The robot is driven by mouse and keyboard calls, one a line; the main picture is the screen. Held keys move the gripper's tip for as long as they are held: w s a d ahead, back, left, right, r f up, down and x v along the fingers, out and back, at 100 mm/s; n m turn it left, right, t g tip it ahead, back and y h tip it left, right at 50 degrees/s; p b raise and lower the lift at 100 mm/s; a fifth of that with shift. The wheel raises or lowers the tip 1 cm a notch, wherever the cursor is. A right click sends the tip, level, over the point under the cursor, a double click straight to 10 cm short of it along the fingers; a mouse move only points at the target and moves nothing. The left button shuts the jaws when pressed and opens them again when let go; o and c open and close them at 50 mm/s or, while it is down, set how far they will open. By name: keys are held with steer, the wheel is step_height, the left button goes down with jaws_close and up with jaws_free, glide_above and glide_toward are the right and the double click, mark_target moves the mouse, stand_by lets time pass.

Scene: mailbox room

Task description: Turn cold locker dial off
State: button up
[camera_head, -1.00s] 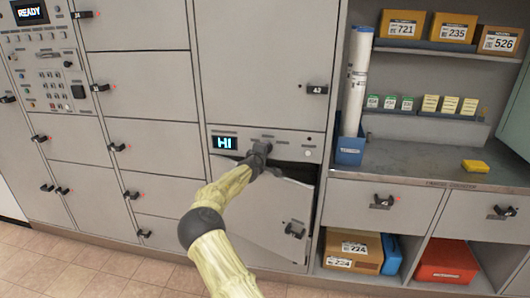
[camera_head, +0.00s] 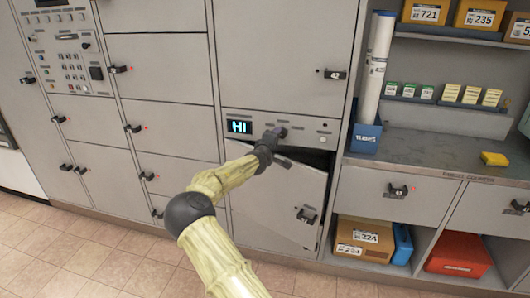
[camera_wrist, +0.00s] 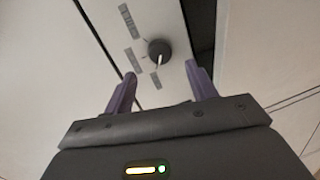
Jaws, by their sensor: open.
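The dark round dial (camera_wrist: 159,50) sits on a light panel strip, with several small grey labels around its left and lower sides. In the head view, the panel's lit display (camera_head: 239,126) reads "HI". My gripper (camera_wrist: 160,72) is open, with one purple finger to each side below the dial. Nothing shows between the fingers, and they look apart from the dial. In the head view, my gripper (camera_head: 270,140) is just in front of the panel and covers part of the dial area.
Below the panel, a locker door (camera_head: 275,195) stands ajar and tilted, close under my arm. Locker 43's door (camera_head: 285,50) above is shut. A blue holder (camera_head: 365,137) with white tubes stands right on the counter (camera_head: 430,160). Floor (camera_head: 100,250) is clear at left.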

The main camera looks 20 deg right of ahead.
steer(key=v, duration=1.1)
steer(key=shift+s+a, duration=0.2)
steer(key=shift+s, duration=0.1)
steer(key=shift+d, duration=0.1)
steer(key=s+d+f+m+g+y, duration=0.35)
steer(key=s+f+m+g, duration=0.35)
steer(key=s+f, duration=0.65)
steer(key=s+a+r+m+g+y, duration=0.1)
steer(key=s+a+r+y, duration=0.15)
steer(key=s+a, duration=0.65)
steer(key=s+a+r+m+g+y, duration=0.15)
steer(key=s+a+y, duration=0.25)
steer(key=s+a, duration=0.55)
steer(key=w+d+p+v, duration=0.1)
steer(key=p+v, duration=1.1)
steer(key=w+d+r+p+v, duration=0.1)
steer(key=w+d+p+v, duration=0.1)
steer(key=p+v, duration=1)
steer(key=shift+d+r+n, duration=0.2)
steer(key=shift+r+n, duration=0.05)
steer(key=shift+n, duration=0.2)
